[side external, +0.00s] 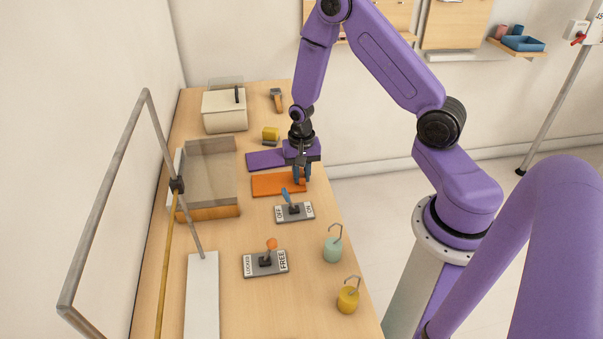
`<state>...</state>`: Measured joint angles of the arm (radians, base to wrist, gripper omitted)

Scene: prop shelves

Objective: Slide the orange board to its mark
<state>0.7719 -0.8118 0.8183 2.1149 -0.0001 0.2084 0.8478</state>
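The orange board (273,186) lies flat on the wooden table, in front of a purple board (263,161). My gripper (302,178) points down over the right end of the orange board. Its blue fingertips are at a small raised orange part there, which looks like a knob. At this size I cannot tell whether the fingers are closed on it or only stand around it. I cannot make out a mark for the board; my gripper hides part of the table behind it.
An OFF/ON lever plate (307,210) sits close in front of the orange board. A LOCKED/FREE lever plate (250,265) is nearer. A clear-topped box (207,212) stands left. Teal (333,250) and yellow (347,300) hooked weights stand near the right edge.

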